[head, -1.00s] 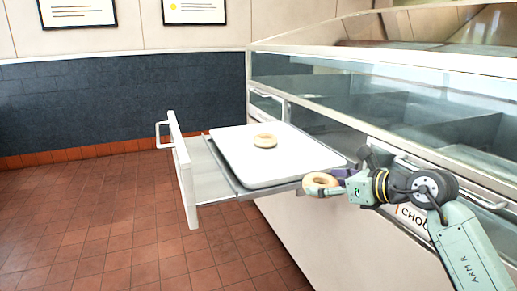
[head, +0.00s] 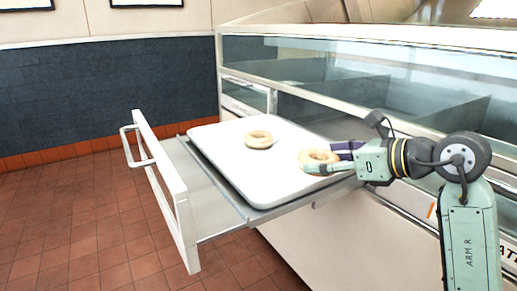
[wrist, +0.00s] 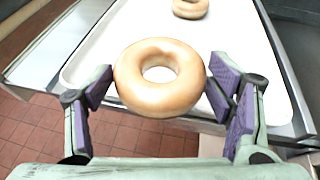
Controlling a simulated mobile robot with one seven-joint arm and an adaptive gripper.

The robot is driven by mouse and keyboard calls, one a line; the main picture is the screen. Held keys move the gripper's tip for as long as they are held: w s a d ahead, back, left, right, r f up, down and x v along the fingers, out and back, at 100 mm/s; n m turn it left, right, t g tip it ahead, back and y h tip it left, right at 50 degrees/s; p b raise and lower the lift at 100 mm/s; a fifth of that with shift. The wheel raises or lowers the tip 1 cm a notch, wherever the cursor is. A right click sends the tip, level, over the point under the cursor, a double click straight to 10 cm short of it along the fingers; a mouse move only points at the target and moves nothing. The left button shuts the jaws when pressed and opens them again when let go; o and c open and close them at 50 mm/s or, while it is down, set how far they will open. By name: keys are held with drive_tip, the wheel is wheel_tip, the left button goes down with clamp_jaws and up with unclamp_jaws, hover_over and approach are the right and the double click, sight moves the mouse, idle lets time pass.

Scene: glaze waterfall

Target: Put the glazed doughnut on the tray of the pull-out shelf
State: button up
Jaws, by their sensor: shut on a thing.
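A glazed doughnut (wrist: 160,92) is held between the purple pads of my gripper (wrist: 160,85) in the wrist view. In the head view, this doughnut (head: 318,157) and my gripper (head: 325,158) are over the near right part of the white tray (head: 228,145). I cannot tell whether the doughnut touches the tray. The tray lies on the pull-out shelf (head: 205,186), which is pulled out of the counter. A second doughnut (head: 259,139) lies on the tray, farther back; it also shows at the top of the wrist view (wrist: 190,8).
The shelf's front panel (head: 165,190) with its handle (head: 135,147) stands at the left. The glass display case (head: 370,80) rises behind and to the right of the tray. The tray's left and front parts are bare. Red floor tiles (head: 80,220) lie below.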

sight(320, 151)
drive_tip(key=w+a, duration=0.3)
drive_tip(key=w, duration=0.1)
drive_tip(key=w+a+f, duration=0.1)
drive_tip(key=w+a, duration=0.2)
drive_tip(key=w, duration=0.1)
drive_tip(key=w+a+p, duration=0.1)
drive_tip(key=w+a, duration=0.3)
drive_tip(key=shift+f, duration=2.1)
drive_tip(key=o, duration=1.2)
drive_tip(key=shift+c, duration=0.2)
drive_tip(key=shift+r, duration=0.2)
drive_tip(key=v, duration=1.2)
